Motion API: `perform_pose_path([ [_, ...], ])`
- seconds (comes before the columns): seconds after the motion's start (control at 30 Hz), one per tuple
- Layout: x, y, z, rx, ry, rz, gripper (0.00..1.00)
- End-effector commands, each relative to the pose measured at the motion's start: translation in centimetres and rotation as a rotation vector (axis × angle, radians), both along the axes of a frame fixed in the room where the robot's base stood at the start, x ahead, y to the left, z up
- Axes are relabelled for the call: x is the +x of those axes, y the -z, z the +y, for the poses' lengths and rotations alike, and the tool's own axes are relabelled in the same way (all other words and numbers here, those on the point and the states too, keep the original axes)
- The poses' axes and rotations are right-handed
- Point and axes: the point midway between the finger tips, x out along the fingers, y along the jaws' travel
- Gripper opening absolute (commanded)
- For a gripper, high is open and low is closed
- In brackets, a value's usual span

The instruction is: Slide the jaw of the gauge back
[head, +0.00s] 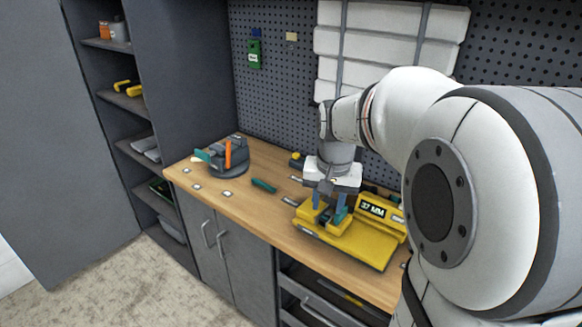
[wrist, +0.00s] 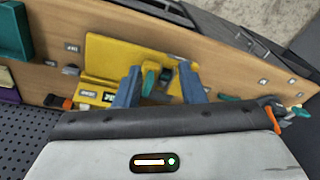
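The gauge (head: 345,244) is a yellow block with a raised display housing (head: 380,210) at its right end, lying on the wooden workbench. It also shows in the wrist view (wrist: 118,54). A teal piece that looks like its jaw (wrist: 151,79) stands beside a dark part on the gauge. My gripper (head: 328,209) is over the gauge, pointing down. In the wrist view its two blue-grey fingers (wrist: 159,74) are apart, with the teal piece between them. I cannot tell whether either finger touches it. The fingers partly hide the jaw in the head view.
A grey vise-like device (head: 229,160) with an orange handle stands at the bench's left end. A teal tool (head: 264,185) lies between it and the gauge. A pegboard (head: 275,100) rises behind. An open drawer (head: 325,300) is below the bench's front edge.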

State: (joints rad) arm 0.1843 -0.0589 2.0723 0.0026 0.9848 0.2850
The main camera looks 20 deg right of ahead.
Motion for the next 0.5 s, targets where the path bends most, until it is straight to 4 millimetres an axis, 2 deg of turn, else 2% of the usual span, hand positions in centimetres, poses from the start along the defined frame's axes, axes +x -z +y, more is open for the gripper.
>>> perform_pose_path([
  [0.03,2.1,1.0,-1.4,0.01,0.062,0.025,0.36],
  [0.2,7.3,3.9,-5.4,0.034,0.251,0.082,0.36],
  [0.33,9.9,5.9,-7.9,0.046,0.354,0.112,0.36],
  [0.5,11.4,7.5,-9.6,0.053,0.424,0.131,0.36],
])
